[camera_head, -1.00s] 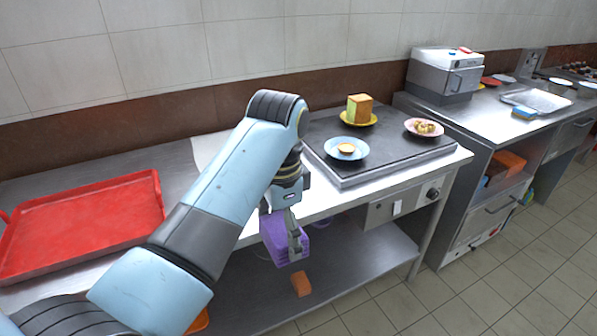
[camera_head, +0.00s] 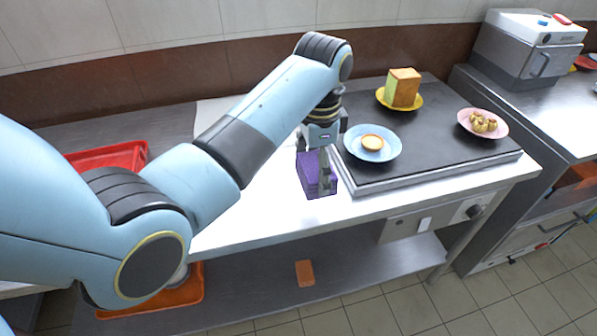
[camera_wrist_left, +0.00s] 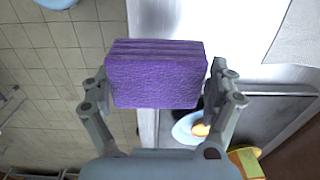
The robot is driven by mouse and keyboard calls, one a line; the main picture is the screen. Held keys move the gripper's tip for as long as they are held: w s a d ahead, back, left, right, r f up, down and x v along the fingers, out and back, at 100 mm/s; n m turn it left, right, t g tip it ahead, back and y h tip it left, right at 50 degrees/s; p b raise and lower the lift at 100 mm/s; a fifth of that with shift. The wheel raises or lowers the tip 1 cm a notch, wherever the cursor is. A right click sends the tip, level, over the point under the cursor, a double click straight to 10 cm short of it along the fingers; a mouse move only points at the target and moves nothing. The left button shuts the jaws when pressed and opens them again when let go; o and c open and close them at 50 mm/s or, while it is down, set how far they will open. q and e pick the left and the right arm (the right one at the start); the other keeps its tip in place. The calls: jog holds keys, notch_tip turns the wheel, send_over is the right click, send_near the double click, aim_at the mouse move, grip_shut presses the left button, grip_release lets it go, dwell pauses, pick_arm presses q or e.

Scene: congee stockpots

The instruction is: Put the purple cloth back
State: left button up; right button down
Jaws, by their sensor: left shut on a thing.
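The purple cloth (camera_head: 311,180) is a thick folded block in the head view. My left gripper (camera_head: 322,165) is shut on it, pointing down, at the front part of the white counter, left of the griddle. In the left wrist view the cloth (camera_wrist_left: 155,80) sits between the two fingers of my left gripper (camera_wrist_left: 158,72), with its layered edge showing. The counter's front edge passes behind it there. I cannot tell whether the cloth touches the counter top. My right gripper is not in view.
A dark griddle (camera_head: 440,148) stands right of the cloth, bearing a blue plate (camera_head: 391,151), a yellow plate (camera_head: 417,102) and a pink plate (camera_head: 465,118). A red tray (camera_head: 130,152) lies at left, partly behind my arm. An orange block (camera_head: 305,273) lies on the lower shelf (camera_head: 380,270).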

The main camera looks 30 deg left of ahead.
pick_arm(q)
jog(key=a+f, duration=0.1)
jog(key=a, duration=0.1)
jog(key=w+a+f, duration=0.1)
jog(key=a, duration=0.1)
jog(key=w+a+f, duration=0.1)
jog(key=shift+w+a+f, duration=0.2)
jog(key=shift+a+f, duration=0.15)
jog(key=shift+a, duration=0.05)
jog(key=shift+w+a+f, duration=0.1)
jog(key=shift+a+f, duration=0.45)
jog(key=shift+f, duration=0.35)
notch_tip(320, 180, down, 2)
jog(key=shift+f+b, duration=0.25)
jog(key=shift+b, duration=0.1)
jog(key=shift+f, duration=0.35)
jog(key=o, duration=0.8)
jog(key=shift+o, duration=0.2)
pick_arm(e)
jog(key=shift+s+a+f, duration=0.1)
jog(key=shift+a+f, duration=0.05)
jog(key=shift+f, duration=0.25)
